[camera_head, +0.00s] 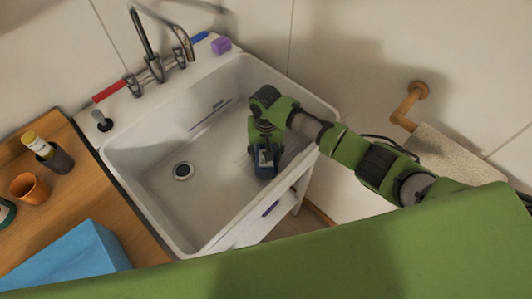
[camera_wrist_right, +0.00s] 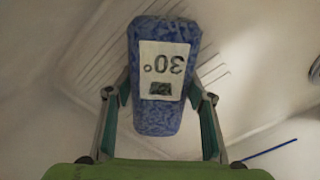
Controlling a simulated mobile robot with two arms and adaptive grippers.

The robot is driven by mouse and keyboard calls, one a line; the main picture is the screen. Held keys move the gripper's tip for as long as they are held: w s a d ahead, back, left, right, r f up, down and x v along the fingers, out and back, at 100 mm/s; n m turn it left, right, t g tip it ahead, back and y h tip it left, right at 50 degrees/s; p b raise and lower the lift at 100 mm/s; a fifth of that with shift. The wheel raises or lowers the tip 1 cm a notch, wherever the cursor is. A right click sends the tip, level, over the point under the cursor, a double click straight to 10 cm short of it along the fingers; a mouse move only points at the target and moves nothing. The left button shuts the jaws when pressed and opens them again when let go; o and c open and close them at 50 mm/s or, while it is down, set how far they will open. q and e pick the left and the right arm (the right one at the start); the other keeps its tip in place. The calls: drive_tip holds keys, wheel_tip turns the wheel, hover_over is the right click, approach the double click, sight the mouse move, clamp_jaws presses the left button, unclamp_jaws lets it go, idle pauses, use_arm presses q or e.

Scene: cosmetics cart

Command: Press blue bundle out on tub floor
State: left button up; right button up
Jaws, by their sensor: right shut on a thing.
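The blue bundle (camera_head: 264,172) is mottled blue with a white label reading "30°"; the label appears upside down in the right wrist view (camera_wrist_right: 163,118). My right gripper (camera_head: 265,152) reaches down into the white tub (camera_head: 215,240) and is shut on the bundle, with one finger on each side of it in the wrist view (camera_wrist_right: 162,98). The bundle is in the right part of the tub, low over the floor; I cannot tell whether it touches the floor. My left gripper is not in view.
A faucet (camera_head: 155,60), a purple block (camera_head: 221,45) and a red strip (camera_head: 108,91) are along the back ledge. A wooden counter (camera_head: 130,225) with a blue box (camera_head: 70,258) stands at left.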

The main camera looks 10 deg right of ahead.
drive_tip(key=shift+s+p, duration=0.1)
drive_tip(key=shift+p, duration=0.75)
idle(2.0)
drive_tip(key=shift+f, duration=0.15)
idle(0.6)
drive_tip(key=shift+p, duration=0.85)
idle(1.0)
drive_tip(key=shift+r, duration=0.2)
wheel_tip(320, 180, up, 15)
drive_tip(key=p, duration=1.4)
